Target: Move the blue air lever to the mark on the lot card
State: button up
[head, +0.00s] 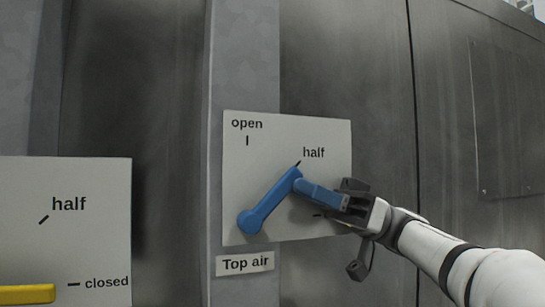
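The blue air lever (268,205) is on a white plate (240,180) above the label "Top air" (245,263). It pivots at the plate's lower left, and its arm slants up and right, with its tip just below the "half" tick. Its handle (322,195) sticks out from the tip towards the lower right. My gripper (346,203) comes from the right and is shut on the handle's end; its dark parts partly hide the contact. "Open" is marked at the plate's upper left. Another tick shows left of my gripper; any label there is hidden. I see no lot card.
A second white plate (90,225) at the lower left has "half" and "closed" marks and a yellow lever (25,294), partly cut off. Grey metal panels (340,60) stand behind. The space in front of the panels above my arm is clear.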

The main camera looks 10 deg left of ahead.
aim_at(281, 179)
jog(key=p+x, duration=0.3)
jog(key=shift+d+r, duration=0.15)
jog(key=shift+r, duration=0.05)
jog(key=shift+f+x, duration=0.2)
jog(key=shift+x, duration=1.05)
grip_shut()
